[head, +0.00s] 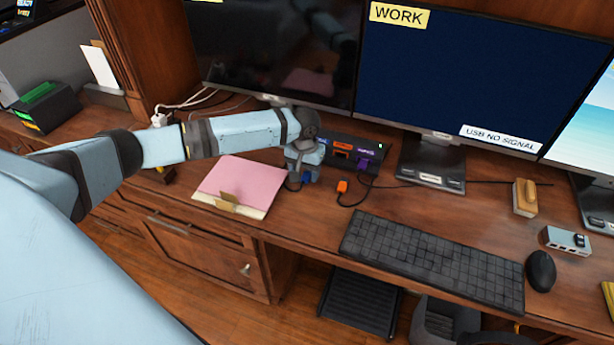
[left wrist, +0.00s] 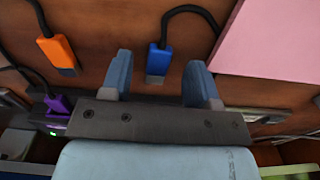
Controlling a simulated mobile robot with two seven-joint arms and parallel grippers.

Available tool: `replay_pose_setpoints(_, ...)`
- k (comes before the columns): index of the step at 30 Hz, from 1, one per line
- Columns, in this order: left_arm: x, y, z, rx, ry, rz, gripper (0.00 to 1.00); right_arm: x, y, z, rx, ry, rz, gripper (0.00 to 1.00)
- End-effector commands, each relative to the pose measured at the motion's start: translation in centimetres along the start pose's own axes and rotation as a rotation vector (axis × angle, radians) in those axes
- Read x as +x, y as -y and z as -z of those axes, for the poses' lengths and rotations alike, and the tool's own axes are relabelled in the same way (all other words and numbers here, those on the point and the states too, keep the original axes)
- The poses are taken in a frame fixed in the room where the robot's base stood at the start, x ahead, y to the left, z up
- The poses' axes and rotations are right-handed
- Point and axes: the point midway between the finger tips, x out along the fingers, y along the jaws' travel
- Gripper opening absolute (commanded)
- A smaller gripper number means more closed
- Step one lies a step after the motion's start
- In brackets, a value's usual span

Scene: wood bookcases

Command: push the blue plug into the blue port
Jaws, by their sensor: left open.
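The blue plug (left wrist: 158,60) lies on the desk with its black cable running off it, seen in the left wrist view. My left gripper (left wrist: 160,84) is open, one finger on each side of the plug's end, with gaps to both fingers. In the head view my left gripper (head: 303,172) points down at the desk in front of the dark hub (head: 369,150) and mostly hides the blue plug. My right gripper is not in view.
An orange plug (head: 342,186) lies loose to the right of my gripper. A purple plug (head: 362,164) is at the hub's front. A pink folder (head: 240,184) lies close on the left. A keyboard (head: 434,258) and monitors (head: 470,85) stand to the right and behind.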

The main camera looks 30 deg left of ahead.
Motion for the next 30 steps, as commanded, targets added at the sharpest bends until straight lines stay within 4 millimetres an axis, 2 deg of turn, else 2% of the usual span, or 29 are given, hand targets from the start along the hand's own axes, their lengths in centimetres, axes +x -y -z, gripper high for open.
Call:
replay_pose_setpoints(3,1.4,0.0,0.1,0.0,-0.001,0.0,0.55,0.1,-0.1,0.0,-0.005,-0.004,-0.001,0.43)
replay_pose_setpoints(10,1.5,0.0,0.1,0.0,-0.001,-0.001,0.53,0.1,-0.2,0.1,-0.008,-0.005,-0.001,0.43)
replay_pose_setpoints(15,1.5,0.0,0.1,0.0,-0.001,-0.001,0.14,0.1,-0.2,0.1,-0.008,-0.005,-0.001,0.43)
replay_pose_setpoints(17,1.5,0.0,0.1,0.0,-0.001,-0.001,0.02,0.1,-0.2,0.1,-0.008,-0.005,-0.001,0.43)
replay_pose_setpoints(26,1.2,0.0,0.1,0.0,-0.002,-0.001,0.02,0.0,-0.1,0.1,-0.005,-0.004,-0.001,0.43)
replay_pose_setpoints(30,-0.3,0.0,0.1,0.0,-0.002,-0.001,0.02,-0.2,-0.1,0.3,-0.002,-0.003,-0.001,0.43)
